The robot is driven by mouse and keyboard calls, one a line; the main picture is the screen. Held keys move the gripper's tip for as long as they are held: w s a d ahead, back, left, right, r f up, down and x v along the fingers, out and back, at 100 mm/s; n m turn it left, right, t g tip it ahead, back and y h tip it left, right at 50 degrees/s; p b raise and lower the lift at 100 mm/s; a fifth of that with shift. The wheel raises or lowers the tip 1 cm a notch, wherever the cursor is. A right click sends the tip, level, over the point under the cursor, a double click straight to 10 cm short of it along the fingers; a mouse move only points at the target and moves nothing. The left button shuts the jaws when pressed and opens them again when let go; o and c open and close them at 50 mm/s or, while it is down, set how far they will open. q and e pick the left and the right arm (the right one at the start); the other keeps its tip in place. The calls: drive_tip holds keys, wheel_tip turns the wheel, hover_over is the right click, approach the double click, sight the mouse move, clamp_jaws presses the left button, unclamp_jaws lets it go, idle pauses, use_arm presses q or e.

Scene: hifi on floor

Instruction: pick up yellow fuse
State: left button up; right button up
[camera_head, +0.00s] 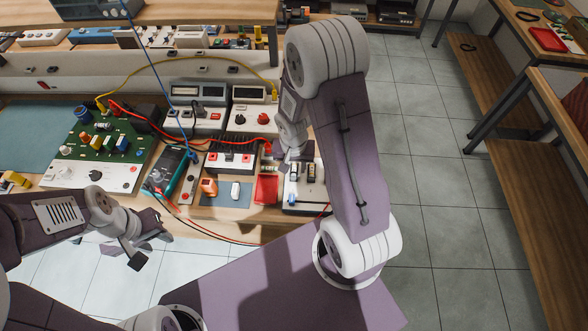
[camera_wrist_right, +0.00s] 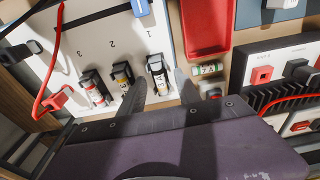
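In the right wrist view, a white panel (camera_wrist_right: 100,35) carries three black fuse holders marked 1, 2 and 3. A fuse with a yellowish band, seemingly the yellow fuse (camera_wrist_right: 122,79), sits in holder 2. A red-and-white fuse (camera_wrist_right: 96,92) sits in holder 3. A pale fuse (camera_wrist_right: 158,70) sits in holder 1. My right gripper (camera_wrist_right: 160,82) is open, its fingers either side of holder 1; the left finger is close beside the yellow fuse. Contact cannot be told. In the head view my right gripper (camera_head: 293,153) is over the panel. My left gripper (camera_head: 150,247) is open and empty.
A red tray (camera_head: 266,189) lies left of the panel, with a loose green-and-white fuse (camera_wrist_right: 207,69) by its edge. A red lead (camera_wrist_right: 54,70) plugs in near holder 3. A black finned unit (camera_head: 232,150) and a green circuit board (camera_head: 105,140) stand further left.

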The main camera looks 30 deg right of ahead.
clamp_jaws()
drive_tip(key=shift+r, duration=0.1)
drive_tip(key=shift+r, duration=0.5)
drive_tip(key=r, duration=0.2)
drive_tip(key=s+r+p, duration=0.1)
drive_tip(key=r, duration=0.1)
drive_tip(key=shift+d, duration=0.3)
drive_tip(key=s+d+r, duration=0.4)
drive_tip(key=s+r, duration=0.2)
drive_tip(key=s, duration=0.3)
drive_tip(key=shift+s+d+b, duration=0.25)
drive_tip(key=shift+d+b, duration=0.15)
